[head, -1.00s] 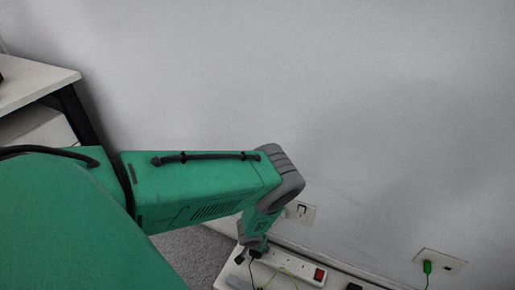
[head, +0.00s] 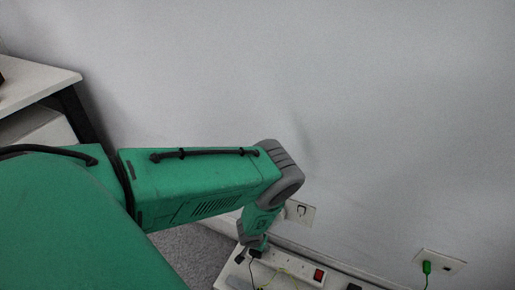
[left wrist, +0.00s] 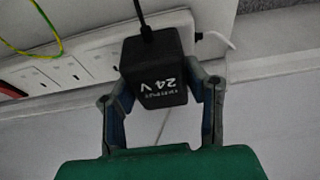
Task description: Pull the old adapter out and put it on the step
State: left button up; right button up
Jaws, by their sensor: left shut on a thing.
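The old adapter (left wrist: 155,70) is a black block marked "24 V" with a cable from its top, in the left wrist view. My left gripper (left wrist: 162,88) is shut on it, one finger on each side. In the head view, my left gripper (head: 253,247) is low beside the white power strip (head: 297,272), and the adapter is hard to make out. The strip also shows in the left wrist view (left wrist: 62,70), behind and left of the adapter. I cannot tell whether the adapter's pins sit in a socket. The step is not clearly distinguishable. My right gripper is out of view.
The strip has a red switch (head: 319,275). A wall socket (head: 300,212) is just above it. A green plug (head: 427,267) sits in another wall socket at the right. A yellow-green wire (left wrist: 58,35) crosses the strip. A white desk (head: 38,82) stands at the left.

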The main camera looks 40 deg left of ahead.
pick_arm(q)
jog(key=shift+r+p, duration=1.3)
jog(key=shift+r, duration=0.45)
